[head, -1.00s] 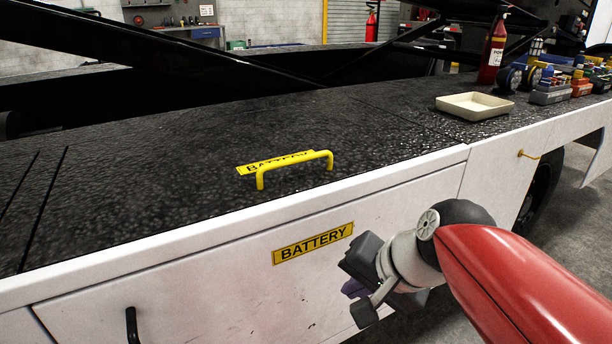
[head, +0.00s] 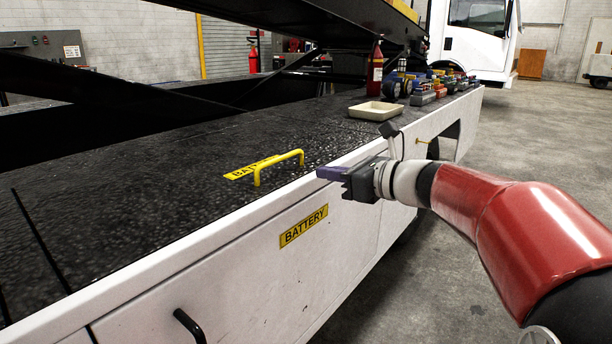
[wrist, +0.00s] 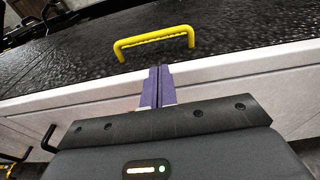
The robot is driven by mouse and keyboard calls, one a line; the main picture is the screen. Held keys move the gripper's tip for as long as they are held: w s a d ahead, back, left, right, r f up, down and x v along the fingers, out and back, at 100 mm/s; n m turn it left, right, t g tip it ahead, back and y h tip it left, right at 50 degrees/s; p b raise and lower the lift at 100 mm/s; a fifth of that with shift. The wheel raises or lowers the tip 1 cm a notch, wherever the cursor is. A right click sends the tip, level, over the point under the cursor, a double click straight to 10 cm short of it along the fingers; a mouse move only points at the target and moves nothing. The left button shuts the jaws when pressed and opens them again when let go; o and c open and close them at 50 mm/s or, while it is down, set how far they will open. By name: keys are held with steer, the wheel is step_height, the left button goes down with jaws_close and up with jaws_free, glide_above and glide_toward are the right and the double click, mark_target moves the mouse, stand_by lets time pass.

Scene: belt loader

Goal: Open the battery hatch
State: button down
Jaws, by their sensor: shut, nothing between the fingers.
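The battery hatch is in the black textured deck, marked by a yellow bar handle (head: 279,161) and a yellow label (head: 243,171) reading BATTERY, partly behind the handle. The handle stands upright, and the deck around it looks flat. A second yellow BATTERY label (head: 304,226) is on the white side panel below. My gripper (head: 322,172) is at the deck's edge, to the right of the handle and apart from it. In the wrist view, its purple fingers (wrist: 157,70) are shut and empty, pointing toward the handle (wrist: 154,42), which lies beyond their tips.
A cream tray (head: 376,111), a red fire extinguisher (head: 375,70) and several coloured items stand farther along the deck. A black handle (head: 189,326) is on the white side panel at lower left. Dark beams cross above the deck. The floor at right is open.

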mark_target(293, 175)
steer(key=x, duration=1)
steer(key=shift+w+d+r, duration=0.1)
steer(key=shift+r, duration=0.1)
